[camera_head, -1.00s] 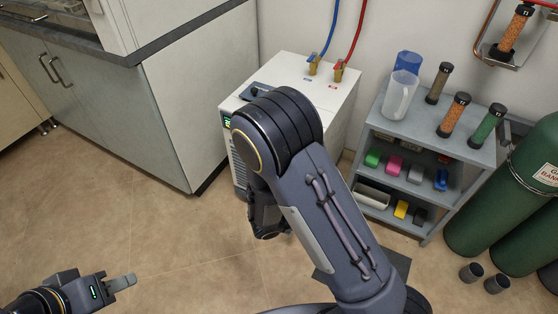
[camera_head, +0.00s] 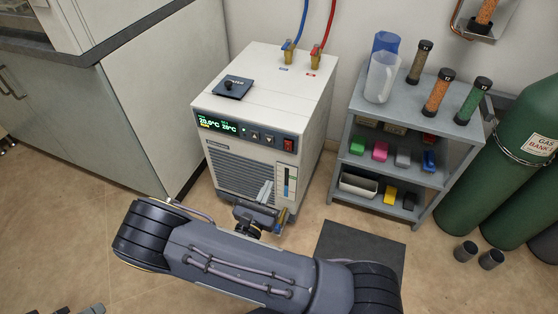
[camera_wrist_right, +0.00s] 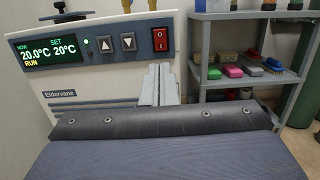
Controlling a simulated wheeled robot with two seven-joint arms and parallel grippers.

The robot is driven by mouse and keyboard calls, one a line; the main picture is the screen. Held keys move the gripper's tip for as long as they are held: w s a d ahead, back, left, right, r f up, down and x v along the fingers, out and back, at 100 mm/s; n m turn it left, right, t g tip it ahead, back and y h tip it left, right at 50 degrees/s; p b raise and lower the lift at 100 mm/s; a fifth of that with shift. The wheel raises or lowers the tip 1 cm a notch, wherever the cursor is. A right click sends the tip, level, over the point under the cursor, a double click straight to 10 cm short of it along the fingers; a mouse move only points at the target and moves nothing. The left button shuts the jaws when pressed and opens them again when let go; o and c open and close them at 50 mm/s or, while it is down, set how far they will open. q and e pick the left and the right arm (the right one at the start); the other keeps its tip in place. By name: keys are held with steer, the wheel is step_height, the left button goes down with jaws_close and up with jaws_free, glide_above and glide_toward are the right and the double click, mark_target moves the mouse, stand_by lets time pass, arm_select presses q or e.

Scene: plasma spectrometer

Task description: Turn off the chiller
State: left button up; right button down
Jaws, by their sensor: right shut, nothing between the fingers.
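The chiller (camera_head: 240,160) is a white box with a dark display (camera_head: 217,124), which in the right wrist view (camera_wrist_right: 46,50) reads 20.0°C, SET 20°C and RUN. A red rocker switch (camera_head: 289,145) sits right of two arrow buttons (camera_head: 262,138); it also shows in the right wrist view (camera_wrist_right: 160,39), marked I and O. My right gripper (camera_head: 265,192) is shut and empty in front of the chiller's lower front, below the switch. Its fingertips (camera_wrist_right: 158,72) appear just under the switch; contact cannot be told. My left gripper (camera_head: 85,310) is mostly cut off at the bottom left.
Blue and red hoses rise from brass fittings (camera_head: 317,60) on the chiller's top, beside a dark lid (camera_head: 232,87). A grey shelf (camera_head: 358,125) with jugs, tubes and coloured blocks stands right. Green gas cylinders (camera_head: 510,160) stand beyond it. A cabinet (camera_head: 165,95) is left.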

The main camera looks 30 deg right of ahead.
mark_target(288, 144)
steer(key=b+x, duration=0.2)
steer(key=x, duration=1.1)
steer(key=shift+w+d, duration=0.15)
steer(key=shift+d, duration=0.2)
